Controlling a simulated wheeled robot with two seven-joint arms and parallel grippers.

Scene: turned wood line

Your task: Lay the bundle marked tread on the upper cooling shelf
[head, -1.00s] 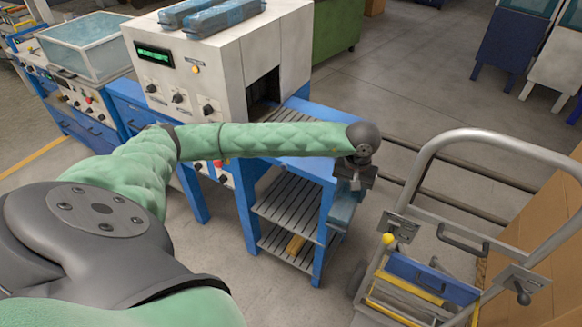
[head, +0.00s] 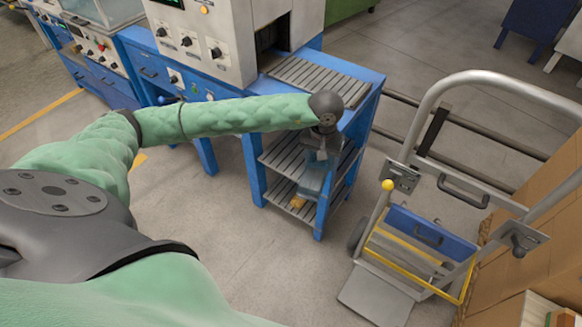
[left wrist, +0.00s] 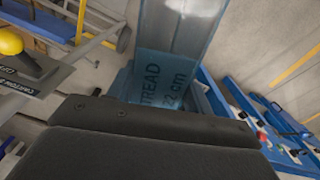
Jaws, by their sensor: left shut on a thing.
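The tread bundle (head: 313,180) is a long, bluish, see-through wrapped piece. In the left wrist view the bundle (left wrist: 165,72) carries the marking TREAD and a size in cm. My left gripper (head: 321,152) is shut on it, and it hangs below the jaws at the front right of the blue rack. The upper cooling shelf (head: 276,153) is a grey slatted level under the rack's top; the arm, gripper and bundle hide part of it. I cannot tell whether the bundle touches the rack. My right gripper is not in view.
A lower slatted shelf (head: 283,193) holds a yellowish piece (head: 297,201). The rack's blue top (head: 366,78) adjoins a white machine (head: 210,45) with knobs. A hand truck (head: 440,115) stands to the right. Bare floor lies in front of the rack.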

